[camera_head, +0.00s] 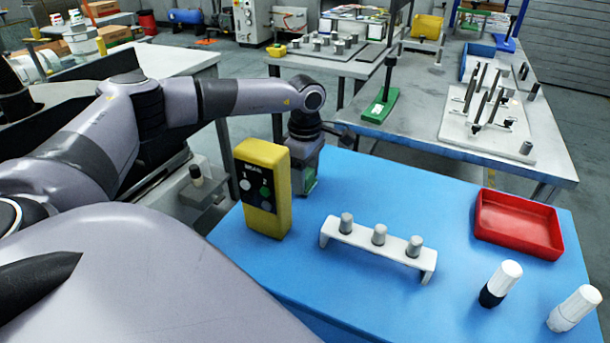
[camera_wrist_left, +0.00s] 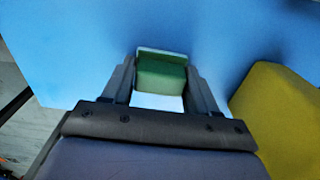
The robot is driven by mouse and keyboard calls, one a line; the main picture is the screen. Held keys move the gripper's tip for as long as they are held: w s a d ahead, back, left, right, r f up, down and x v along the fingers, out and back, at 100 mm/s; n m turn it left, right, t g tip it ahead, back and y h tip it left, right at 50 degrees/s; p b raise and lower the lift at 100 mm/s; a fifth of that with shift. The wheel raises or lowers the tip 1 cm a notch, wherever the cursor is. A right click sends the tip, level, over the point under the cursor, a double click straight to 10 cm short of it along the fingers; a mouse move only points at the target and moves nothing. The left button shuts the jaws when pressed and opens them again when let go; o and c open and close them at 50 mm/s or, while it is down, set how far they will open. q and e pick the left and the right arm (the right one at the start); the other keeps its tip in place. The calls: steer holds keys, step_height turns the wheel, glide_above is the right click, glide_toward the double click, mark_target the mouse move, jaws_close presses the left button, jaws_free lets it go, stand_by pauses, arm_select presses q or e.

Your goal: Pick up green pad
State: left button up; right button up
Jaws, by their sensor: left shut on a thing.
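The green pad (camera_wrist_left: 160,76) is a small green block with a paler edge. In the left wrist view it sits between the two fingers of my left gripper (camera_wrist_left: 160,62), which is shut on it. In the head view my left gripper (camera_head: 305,168) points down over the blue tabletop (camera_head: 375,185), behind the yellow box, and a bit of green (camera_head: 309,180) shows at its fingers. I cannot tell whether the pad touches the tabletop. My right gripper is not in view.
A yellow box with buttons (camera_head: 262,187) stands close beside the left gripper. A white rack with three grey pegs (camera_head: 373,243), a red tray (camera_head: 518,224) and two white-capped bottles (camera_head: 501,283) (camera_head: 575,308) are farther right. The back middle of the blue tabletop is clear.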

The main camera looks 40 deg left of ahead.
arm_select(q)
step_height(320, 180, up, 20)
stand_by(0.4)
steer(key=shift+f, duration=0.1)
steer(key=shift+o, duration=1)
steer(key=shift+c, duration=0.5)
